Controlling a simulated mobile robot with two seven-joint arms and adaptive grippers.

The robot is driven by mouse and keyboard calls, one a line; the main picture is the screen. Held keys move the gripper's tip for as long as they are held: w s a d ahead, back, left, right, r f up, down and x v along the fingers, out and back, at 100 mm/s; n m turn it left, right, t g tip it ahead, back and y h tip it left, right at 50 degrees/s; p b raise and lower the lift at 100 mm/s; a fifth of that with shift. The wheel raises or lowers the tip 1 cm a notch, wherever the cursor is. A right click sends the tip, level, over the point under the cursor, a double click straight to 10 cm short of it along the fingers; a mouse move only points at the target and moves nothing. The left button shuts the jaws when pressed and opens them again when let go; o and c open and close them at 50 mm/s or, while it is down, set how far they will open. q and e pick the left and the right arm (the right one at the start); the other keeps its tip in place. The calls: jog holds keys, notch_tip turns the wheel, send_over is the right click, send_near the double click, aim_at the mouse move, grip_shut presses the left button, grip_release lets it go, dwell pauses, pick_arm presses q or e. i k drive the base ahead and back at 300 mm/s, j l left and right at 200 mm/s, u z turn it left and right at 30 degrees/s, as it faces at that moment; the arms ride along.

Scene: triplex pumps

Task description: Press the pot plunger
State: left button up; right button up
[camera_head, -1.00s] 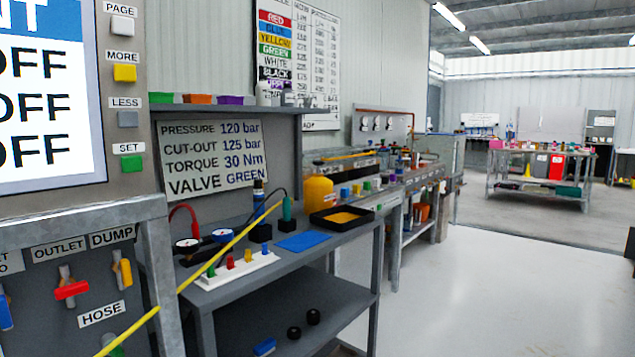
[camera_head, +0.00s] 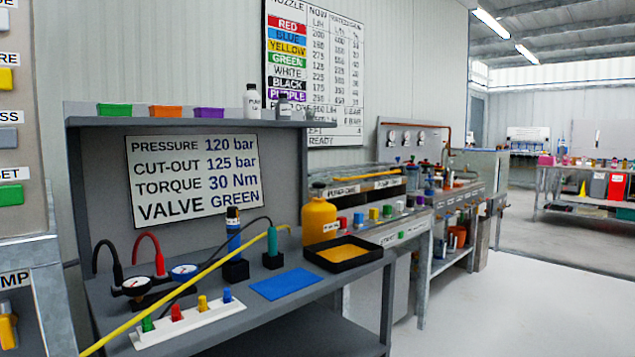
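A yellow-orange pot (camera_head: 318,222) with a narrow neck and a dark top stands toward the right end of the near grey bench, behind a black tray (camera_head: 343,254). It has a small label on its side. I cannot make out a separate plunger at this size. The pot appears upright, and nothing touches its top. Neither of my grippers is in view.
The grey bench (camera_head: 270,318) also holds a blue mat (camera_head: 287,284), a white strip with coloured pegs (camera_head: 190,322), two gauges and upright tools. A yellow rod or hose (camera_head: 190,287) crosses its left part. Open floor (camera_head: 500,310) lies right.

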aim_at(319, 185)
jog(key=i+l+u, duration=0.2)
jog(key=i+l, duration=0.15)
jog(key=l, duration=0.3)
jog(key=i+l+u, duration=0.1)
jog(key=l, duration=0.2)
jog(key=i+l+u, duration=0.1)
jog(key=l, duration=0.25)
jog(key=l+z, duration=0.1)
jog(key=z, duration=0.75)
jog(key=l+z, duration=0.15)
jog(key=z, duration=0.25)
